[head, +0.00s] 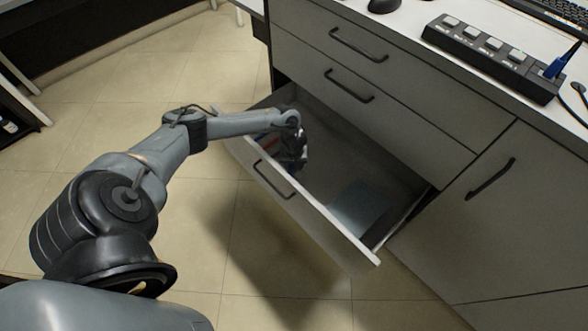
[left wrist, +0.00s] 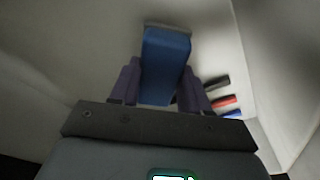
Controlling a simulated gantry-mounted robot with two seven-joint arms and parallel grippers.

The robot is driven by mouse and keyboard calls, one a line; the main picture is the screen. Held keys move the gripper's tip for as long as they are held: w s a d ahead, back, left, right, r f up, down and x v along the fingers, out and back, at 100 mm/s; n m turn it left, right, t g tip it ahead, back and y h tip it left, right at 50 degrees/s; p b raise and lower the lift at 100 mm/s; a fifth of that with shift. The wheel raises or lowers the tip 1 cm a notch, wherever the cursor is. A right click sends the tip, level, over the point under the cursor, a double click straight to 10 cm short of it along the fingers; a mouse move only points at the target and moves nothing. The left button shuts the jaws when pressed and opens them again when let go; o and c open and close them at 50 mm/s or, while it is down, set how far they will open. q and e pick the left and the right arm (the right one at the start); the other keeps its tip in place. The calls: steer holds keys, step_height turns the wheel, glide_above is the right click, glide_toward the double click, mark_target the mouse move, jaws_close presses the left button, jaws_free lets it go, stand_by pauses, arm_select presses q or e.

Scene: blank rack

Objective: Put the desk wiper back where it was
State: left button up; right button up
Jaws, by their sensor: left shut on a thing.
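The desk wiper (left wrist: 165,62) is a blue block with a grey strip along its far edge, seen in the left wrist view. My left gripper (left wrist: 160,85) is shut on it, one finger on each side. In the head view my left gripper (head: 298,163) reaches down inside the open bottom drawer (head: 320,222), near its left end. The wiper is not clear in the head view, where the gripper and the drawer front obscure it. I cannot tell whether the wiper touches the drawer floor. My right gripper is not in view.
Black, red and blue markers (left wrist: 222,102) lie in the drawer beside the gripper. A pale bluish flat patch (head: 358,204) shows at the drawer's right. The drawer walls stand close around the gripper. The desktop above holds a black power strip (head: 490,52) and a mouse (head: 384,5).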

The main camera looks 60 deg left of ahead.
mark_target(294, 168)
arm_select(q)
step_height(294, 168, down, 3)
steer(key=shift+f+b, duration=0.1)
steer(key=shift+b, duration=0.75)
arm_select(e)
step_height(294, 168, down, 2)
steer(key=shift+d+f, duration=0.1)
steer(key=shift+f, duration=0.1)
arm_select(q)
steer(key=o, duration=0.9)
steer(key=shift+o, duration=0.2)
